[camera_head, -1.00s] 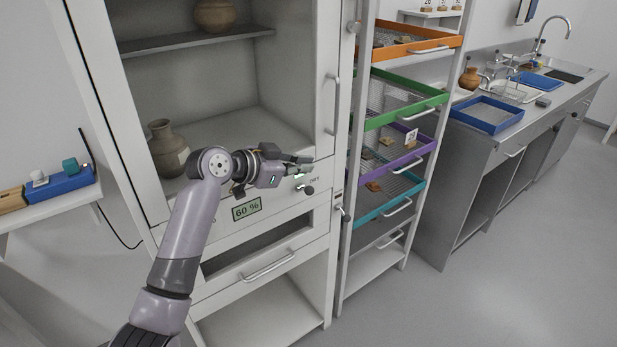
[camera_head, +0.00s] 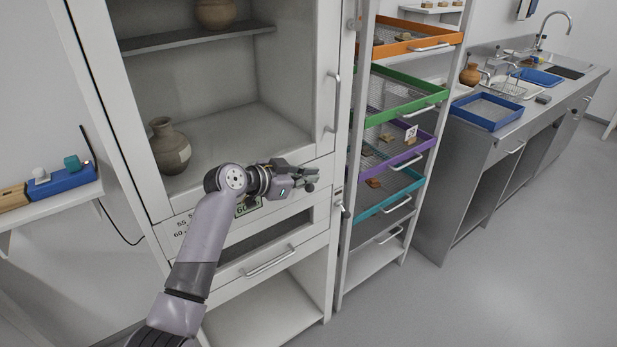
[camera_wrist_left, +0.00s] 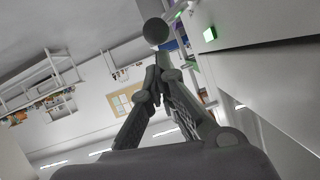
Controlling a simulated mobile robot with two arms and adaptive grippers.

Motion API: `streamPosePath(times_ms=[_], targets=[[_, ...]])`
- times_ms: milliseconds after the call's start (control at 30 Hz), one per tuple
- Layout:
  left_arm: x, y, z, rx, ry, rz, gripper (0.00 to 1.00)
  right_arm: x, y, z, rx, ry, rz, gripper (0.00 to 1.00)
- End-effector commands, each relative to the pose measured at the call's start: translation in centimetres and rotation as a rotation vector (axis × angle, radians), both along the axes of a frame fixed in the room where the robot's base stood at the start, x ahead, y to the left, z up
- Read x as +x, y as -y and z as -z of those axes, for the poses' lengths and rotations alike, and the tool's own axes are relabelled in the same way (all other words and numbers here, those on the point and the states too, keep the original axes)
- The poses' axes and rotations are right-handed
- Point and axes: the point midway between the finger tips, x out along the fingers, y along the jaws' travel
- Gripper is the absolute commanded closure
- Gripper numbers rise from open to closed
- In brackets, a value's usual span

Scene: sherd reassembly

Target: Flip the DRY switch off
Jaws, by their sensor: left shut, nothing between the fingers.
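The DRY switch is a dark round-ended lever on the white cabinet's front panel. Its knob (camera_head: 310,187) shows just under my left fingertips in the head view; the gripper hides its label. In the left wrist view the knob (camera_wrist_left: 157,32) is large, just beyond the fingertips. A small lamp (camera_wrist_left: 209,34) glows green beside it. My left gripper (camera_head: 314,173) is shut and empty, close at the switch; its fingertips also show in the left wrist view (camera_wrist_left: 154,76). I cannot tell whether they touch the knob. My right gripper is not in view.
The cabinet's display (camera_head: 248,206) is partly hidden by my arm. A clay jug (camera_head: 170,147) stands inside the open upper compartment. A door handle (camera_head: 331,103) is above the switch and a drawer handle (camera_head: 268,263) below. A tray rack (camera_head: 404,100) stands close on the right.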

Motion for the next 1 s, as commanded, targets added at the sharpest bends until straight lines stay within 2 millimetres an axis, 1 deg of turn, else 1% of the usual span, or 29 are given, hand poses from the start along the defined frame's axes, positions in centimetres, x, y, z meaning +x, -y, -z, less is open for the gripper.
streamPosePath(times_ms=[100,833,1000], targets=[[-0.2,0.1,0.4,0.017,0.022,0.001,1.00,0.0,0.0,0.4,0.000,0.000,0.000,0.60],[-0.8,0.5,1.2,0.096,0.128,0.000,1.00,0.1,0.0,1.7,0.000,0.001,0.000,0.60],[-1.1,0.7,1.7,0.132,0.178,0.001,1.00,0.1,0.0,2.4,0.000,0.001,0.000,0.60]])
